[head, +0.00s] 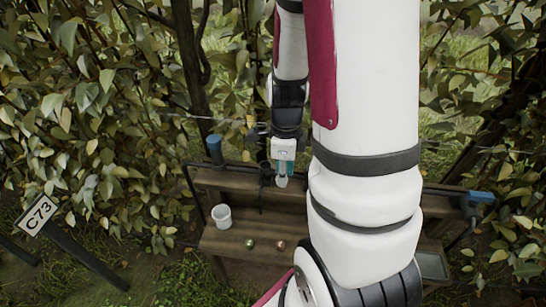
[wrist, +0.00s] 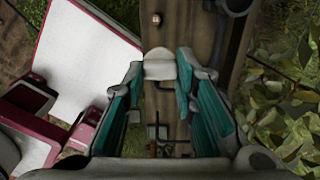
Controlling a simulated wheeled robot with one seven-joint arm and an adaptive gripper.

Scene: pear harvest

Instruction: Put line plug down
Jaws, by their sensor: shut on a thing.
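My gripper (head: 284,168) hangs over the back part of a wooden bench (head: 236,241), with its teal fingers pointing down. The fingers are shut on a small pale grey-white piece, which I take to be the line plug (head: 282,182). In the wrist view the plug (wrist: 160,66) sits between the fingertips, with the wooden boards behind it. The plug's sides are partly covered by the fingers. I cannot tell how far it is above the wood.
A white cup (head: 221,217) stands at the bench's left. Blue-topped fittings (head: 214,143) (head: 480,196) stand at both ends. Foliage crowds behind; a C73 sign (head: 38,215) is left.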

